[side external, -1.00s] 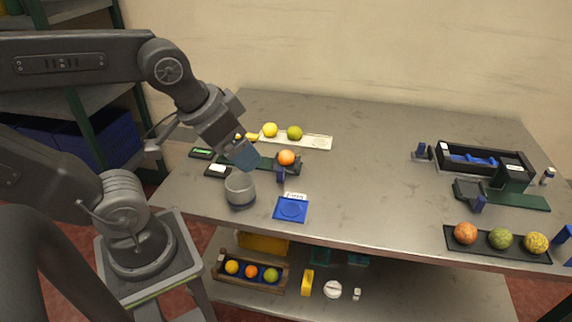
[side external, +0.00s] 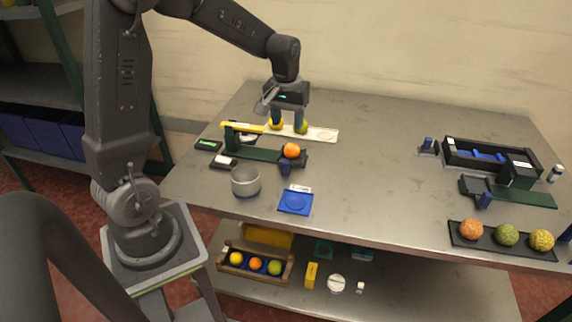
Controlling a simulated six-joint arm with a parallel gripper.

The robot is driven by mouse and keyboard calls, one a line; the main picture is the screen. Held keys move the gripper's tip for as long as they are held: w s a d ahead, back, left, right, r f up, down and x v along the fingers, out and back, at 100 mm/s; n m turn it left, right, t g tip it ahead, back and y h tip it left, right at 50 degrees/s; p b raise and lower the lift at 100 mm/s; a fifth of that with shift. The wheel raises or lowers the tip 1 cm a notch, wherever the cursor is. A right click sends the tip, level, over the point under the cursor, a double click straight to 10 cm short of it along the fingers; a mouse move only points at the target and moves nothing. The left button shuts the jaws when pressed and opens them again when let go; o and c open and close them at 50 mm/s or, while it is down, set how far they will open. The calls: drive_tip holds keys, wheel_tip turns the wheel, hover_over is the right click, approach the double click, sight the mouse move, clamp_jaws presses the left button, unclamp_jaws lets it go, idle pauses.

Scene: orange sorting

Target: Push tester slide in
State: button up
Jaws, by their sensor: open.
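My gripper (side external: 288,124) points down over the white strip at the back left. A blue handle (side external: 285,169) stands in front of the orange. A similar device (side external: 516,174) with a blue handle (side external: 485,200) stands at the right. I cannot tell which holds the tester slide.
A grey cup (side external: 245,182) and a blue pad (side external: 295,202) stand near the front edge. A yellow bar (side external: 243,127) is at the back left. A black tray (side external: 487,236) with three fruits lies front right. The middle of the table is clear.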

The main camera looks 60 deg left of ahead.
sight(286, 161)
drive_tip(key=shift+n+g, duration=0.4)
drive_tip(key=shift+n, duration=0.2)
drive_tip(key=a+f, duration=0.1)
drive_tip(key=f, duration=0.5)
drive_tip(key=w+a+f, duration=0.1)
drive_tip(key=f, duration=0.4)
drive_tip(key=a+f, duration=0.1)
drive_tip(key=f, duration=0.5)
drive_tip(key=shift+w+f, duration=0.2)
drive_tip(key=shift+f, duration=0.15)
drive_tip(key=shift+a, duration=0.1)
clamp_jaws()
